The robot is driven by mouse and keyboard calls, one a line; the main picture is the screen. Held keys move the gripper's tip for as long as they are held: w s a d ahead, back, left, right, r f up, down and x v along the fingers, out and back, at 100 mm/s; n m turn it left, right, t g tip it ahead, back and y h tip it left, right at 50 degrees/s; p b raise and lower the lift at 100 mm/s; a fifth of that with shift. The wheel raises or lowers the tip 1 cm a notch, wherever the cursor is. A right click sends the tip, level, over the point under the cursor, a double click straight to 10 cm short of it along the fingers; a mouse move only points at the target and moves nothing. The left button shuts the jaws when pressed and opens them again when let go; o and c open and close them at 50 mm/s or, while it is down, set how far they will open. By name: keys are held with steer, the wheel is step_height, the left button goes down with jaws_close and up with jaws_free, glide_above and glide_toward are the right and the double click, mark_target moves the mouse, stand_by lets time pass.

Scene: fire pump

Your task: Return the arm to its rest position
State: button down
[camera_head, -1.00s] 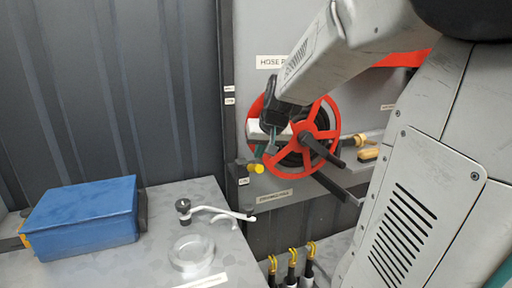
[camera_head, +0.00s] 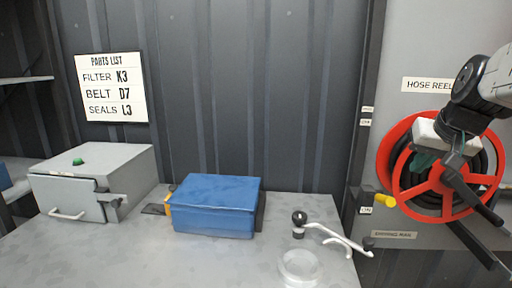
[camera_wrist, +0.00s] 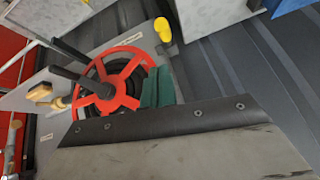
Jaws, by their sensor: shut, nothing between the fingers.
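My arm enters the head view at the right edge, in front of the hose reel. My gripper (camera_head: 425,160) hangs there, small and partly lost against the dark reel. In the wrist view my gripper's green fingers (camera_wrist: 157,88) are together, with nothing between them. They appear beside the red wheel of the hose reel (camera_wrist: 127,83). I cannot tell the distance to the wheel.
The hose reel (camera_head: 398,170) has a red wheel and dark handles. A grey bench carries a blue box (camera_head: 215,205), a grey cabinet (camera_head: 70,198), a clear round dish (camera_head: 300,266) and a white lever (camera_head: 335,238). A parts list (camera_head: 111,87) hangs behind.

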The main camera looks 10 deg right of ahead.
steer(key=s+a+f+n+g, duration=0.2)
steer(key=s+a+f, duration=0.3)
steer(key=s+a, duration=0.3)
steer(key=s+a+f+n+g+y, duration=0.1)
steer(key=s+a+f+n+g, duration=0.2)
steer(key=s+a, duration=0.5)
steer(key=shift+a+f+n+y, duration=0.3)
steer(key=shift+a+f, duration=0.6)
steer(key=shift+a, duration=0.1)
